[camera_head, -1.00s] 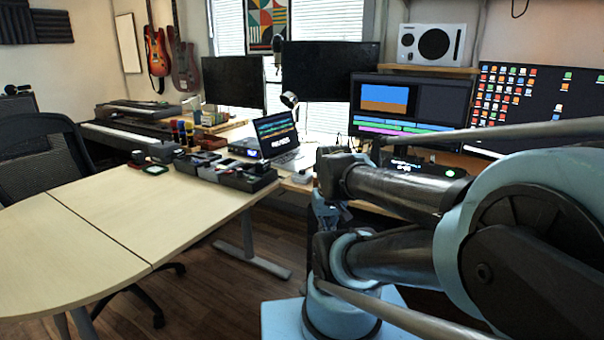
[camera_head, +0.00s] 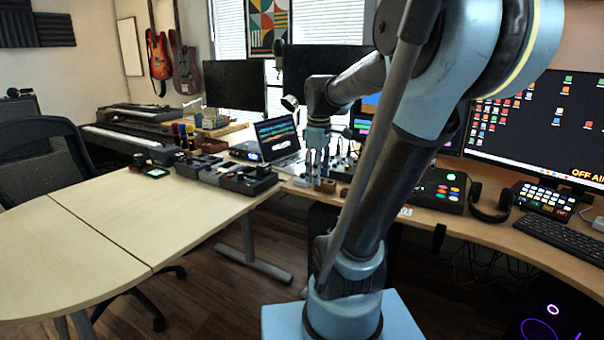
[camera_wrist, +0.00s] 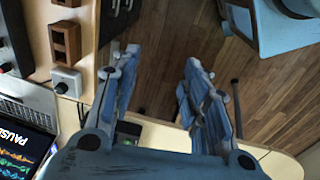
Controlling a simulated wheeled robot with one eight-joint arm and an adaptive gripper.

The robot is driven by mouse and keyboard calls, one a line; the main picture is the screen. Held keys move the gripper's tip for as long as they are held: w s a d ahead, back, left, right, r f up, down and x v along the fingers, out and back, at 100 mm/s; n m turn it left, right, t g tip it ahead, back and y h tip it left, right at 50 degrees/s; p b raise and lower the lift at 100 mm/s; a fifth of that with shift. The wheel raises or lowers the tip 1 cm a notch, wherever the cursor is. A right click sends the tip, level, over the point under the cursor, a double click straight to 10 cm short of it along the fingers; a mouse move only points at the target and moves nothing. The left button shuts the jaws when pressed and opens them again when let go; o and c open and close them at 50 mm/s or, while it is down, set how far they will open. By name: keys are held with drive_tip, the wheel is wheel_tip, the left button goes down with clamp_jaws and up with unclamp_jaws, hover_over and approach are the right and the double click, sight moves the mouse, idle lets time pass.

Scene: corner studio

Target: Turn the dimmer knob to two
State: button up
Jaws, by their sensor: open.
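A small white box with a round knob, which looks like the dimmer (camera_wrist: 66,82), sits near the desk edge at the left of the wrist view. Its white body (camera_head: 302,181) is small in the head view, and its marks and setting are too small to read. My gripper (camera_wrist: 162,58) is open and empty, with its blue fingers spread apart. In the wrist view it is to the right of the dimmer, over the desk edge and floor, apart from the knob. In the head view my gripper (camera_head: 318,160) hangs above the desk near the dimmer.
A slotted wooden block (camera_wrist: 65,42) stands beside the dimmer. A laptop (camera_head: 278,140) is behind it, and a row of dark boxes (camera_head: 245,180) lies to the left. A mixer with knobs (camera_wrist: 12,55) is at the far left of the wrist view. Floor shows below the desk edge.

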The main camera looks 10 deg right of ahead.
drive_tip(key=w+r+n, duration=0.3)
drive_tip(key=w+n, duration=0.1)
drive_tip(key=w, duration=0.3)
drive_tip(key=w+r+n, duration=0.3)
drive_tip(key=w+n, duration=0.1)
drive_tip(key=w, duration=0.3)
drive_tip(key=n+g, duration=0.2)
drive_tip(key=n, duration=0.5)
approach(303, 173)
drive_tip(key=f, duration=0.8)
drive_tip(key=shift+s+f, duration=0.3)
drive_tip(key=shift+f, duration=0.05)
drive_tip(key=shift+c, duration=0.6)
clamp_jaws()
